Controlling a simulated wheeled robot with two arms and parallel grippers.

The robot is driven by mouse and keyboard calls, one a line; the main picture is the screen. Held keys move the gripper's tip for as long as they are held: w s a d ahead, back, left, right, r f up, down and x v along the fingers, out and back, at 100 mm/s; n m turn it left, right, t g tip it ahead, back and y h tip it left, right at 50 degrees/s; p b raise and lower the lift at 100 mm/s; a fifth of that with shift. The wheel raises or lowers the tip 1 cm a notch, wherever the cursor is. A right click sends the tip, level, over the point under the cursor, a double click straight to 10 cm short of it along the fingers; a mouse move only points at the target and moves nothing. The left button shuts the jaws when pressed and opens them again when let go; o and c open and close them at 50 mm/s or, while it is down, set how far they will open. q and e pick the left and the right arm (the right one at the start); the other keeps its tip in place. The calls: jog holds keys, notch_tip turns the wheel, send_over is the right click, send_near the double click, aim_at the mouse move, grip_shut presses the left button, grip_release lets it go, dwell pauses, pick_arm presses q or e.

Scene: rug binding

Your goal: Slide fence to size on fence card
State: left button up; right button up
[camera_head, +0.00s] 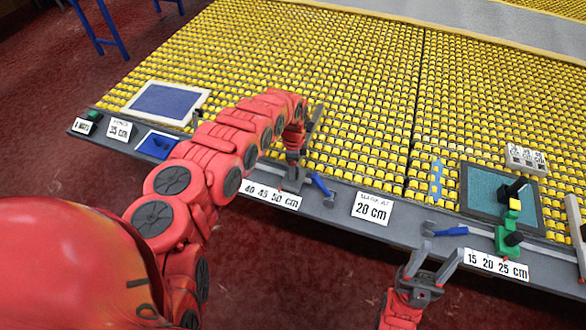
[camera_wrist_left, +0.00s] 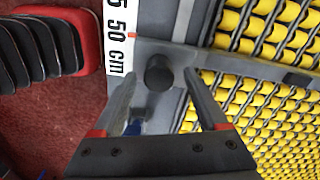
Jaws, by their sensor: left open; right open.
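The fence card (camera_head: 118,129) at the left reads 35 cm. The fence is a grey bar (camera_head: 315,122) lying across the yellow rollers. It also shows in the left wrist view (camera_wrist_left: 225,62), with a dark round knob (camera_wrist_left: 159,73) and an orange pointer tip (camera_wrist_left: 132,35) beside the 50 mark. The scale (camera_head: 270,195) reads 40 45 50 cm. My left gripper (camera_head: 295,177) is over the fence's near end; in the left wrist view its open fingers (camera_wrist_left: 160,84) stand either side of the knob. Contact cannot be told. My right gripper (camera_head: 435,268) is open and empty before the table's front edge.
A 20 cm card (camera_head: 372,208) stands mid-edge. A second scale (camera_head: 497,264) reads 15 20 25 cm, beside a green-based part (camera_head: 508,240) and a teal pad (camera_head: 480,187). Blue-handled tools (camera_head: 446,231) lie along the grey edge. A blue-topped panel (camera_head: 165,100) lies left.

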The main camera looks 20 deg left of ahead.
pick_arm(q)
jog(key=shift+a+f, duration=0.1)
jog(key=shift+f, duration=0.75)
jog(key=shift+s, duration=0.1)
jog(key=shift+c, duration=0.3)
grip_shut()
dwell(0.6)
